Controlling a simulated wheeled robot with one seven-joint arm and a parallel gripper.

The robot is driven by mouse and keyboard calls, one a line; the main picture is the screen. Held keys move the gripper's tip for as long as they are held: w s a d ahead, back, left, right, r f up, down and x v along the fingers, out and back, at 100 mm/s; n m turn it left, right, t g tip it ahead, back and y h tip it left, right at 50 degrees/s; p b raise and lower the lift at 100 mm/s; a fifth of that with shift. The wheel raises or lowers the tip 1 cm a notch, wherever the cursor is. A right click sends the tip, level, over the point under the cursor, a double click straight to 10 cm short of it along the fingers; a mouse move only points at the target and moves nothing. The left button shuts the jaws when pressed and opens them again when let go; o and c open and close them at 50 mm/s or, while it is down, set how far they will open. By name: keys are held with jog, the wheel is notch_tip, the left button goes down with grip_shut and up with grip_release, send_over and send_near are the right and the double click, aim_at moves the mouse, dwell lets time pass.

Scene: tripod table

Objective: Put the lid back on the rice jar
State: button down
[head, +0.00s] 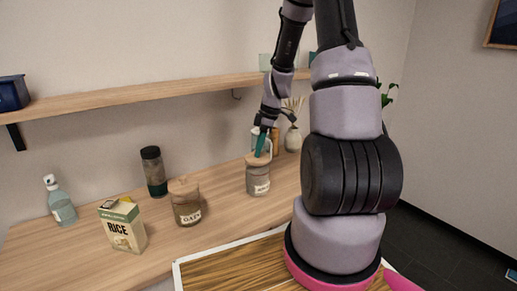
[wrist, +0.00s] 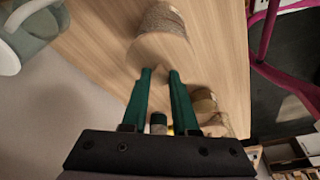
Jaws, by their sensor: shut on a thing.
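A jar (head: 258,181) with a pale label, too small to read, stands on the wooden counter (head: 225,217) right of the middle. A round wooden lid (head: 252,159) is at its top; in the wrist view the lid (wrist: 160,52) covers the mouth, with the jar's body (wrist: 164,20) showing beyond it. My gripper (head: 262,148) is above the jar, its green fingers pointing down. In the wrist view, my gripper (wrist: 160,75) is shut on the lid's knob. I cannot tell whether the lid rests on the rim or hovers just over it.
A reed vase (head: 293,139) is behind. A shelf (head: 140,95) runs above. A pale green vessel (wrist: 28,35) shows in the wrist view.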

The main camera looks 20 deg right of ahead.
jog(key=shift+c, duration=0.6)
grip_release()
jog(key=shift+r, duration=3.55)
grip_shut()
